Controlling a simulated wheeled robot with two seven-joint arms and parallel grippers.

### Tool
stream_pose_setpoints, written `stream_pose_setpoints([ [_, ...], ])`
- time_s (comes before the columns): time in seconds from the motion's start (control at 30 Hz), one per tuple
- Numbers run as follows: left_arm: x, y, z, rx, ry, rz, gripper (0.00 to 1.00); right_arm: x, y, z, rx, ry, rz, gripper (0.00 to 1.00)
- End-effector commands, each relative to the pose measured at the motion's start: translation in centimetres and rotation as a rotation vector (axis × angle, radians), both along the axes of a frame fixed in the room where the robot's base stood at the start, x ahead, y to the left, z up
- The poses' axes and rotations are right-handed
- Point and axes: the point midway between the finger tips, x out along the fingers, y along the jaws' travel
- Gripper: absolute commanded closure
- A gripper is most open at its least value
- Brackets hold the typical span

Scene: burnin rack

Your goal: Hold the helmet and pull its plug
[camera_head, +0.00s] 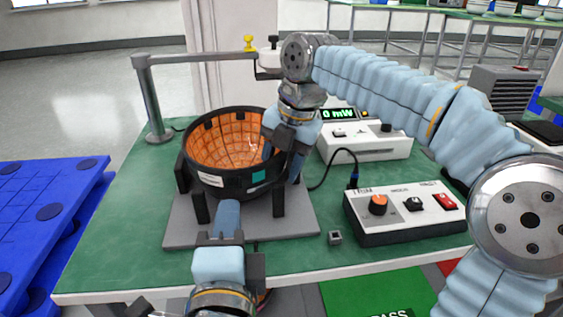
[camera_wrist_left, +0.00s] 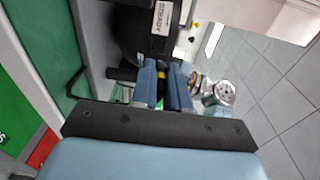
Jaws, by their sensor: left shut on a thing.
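The helmet (camera_head: 222,183) is a black-rimmed bowl with an orange tiled inside, open side up, in a stand on a grey plate (camera_head: 300,228). My left gripper (camera_head: 228,212) reaches in from the front, below the rim. In the left wrist view its blue fingers (camera_wrist_left: 166,72) are close together at the dark helmet side by a "STEADY" label (camera_wrist_left: 162,18), shut on a part mostly hidden between them. My right gripper (camera_head: 282,158) is at the helmet's right rim, pointing down, its fingers apart. A black cable (camera_head: 337,153) runs from there to a blue connector (camera_head: 353,178). Any plug at the helmet end is hidden.
A control box (camera_head: 400,224) with an orange knob and red switch stands at the right. A white meter (camera_head: 375,148) with a green display stands behind it. A grey post and bar (camera_head: 200,58) stand at the back left. A small grey block (camera_head: 335,237) lies near the front.

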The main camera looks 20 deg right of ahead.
Motion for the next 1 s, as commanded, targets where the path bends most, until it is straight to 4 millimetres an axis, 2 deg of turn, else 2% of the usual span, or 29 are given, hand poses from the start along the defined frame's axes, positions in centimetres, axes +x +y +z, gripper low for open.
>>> stream_pose_setpoints([
  [0.27,0.0,0.0,0.0,0.000,0.000,0.000,1.00,-0.1,-0.1,0.7,0.000,-0.001,0.000,0.50],
  [0.37,0.0,0.0,0.0,0.000,0.000,0.000,1.00,-0.3,-0.4,2.2,0.001,-0.004,0.000,0.50],
  [0.7,0.0,0.0,0.0,0.000,0.000,0.000,1.00,-1.6,-1.6,9.5,0.000,-0.002,-0.002,0.50],
  [0.83,0.0,0.0,0.0,0.000,0.000,0.000,1.00,-1.8,-1.8,11.0,0.000,-0.001,0.000,0.50],
  [1.0,0.0,0.0,0.0,0.000,0.000,0.000,1.00,-2.0,-1.9,11.6,-0.001,0.001,0.000,0.50],
])
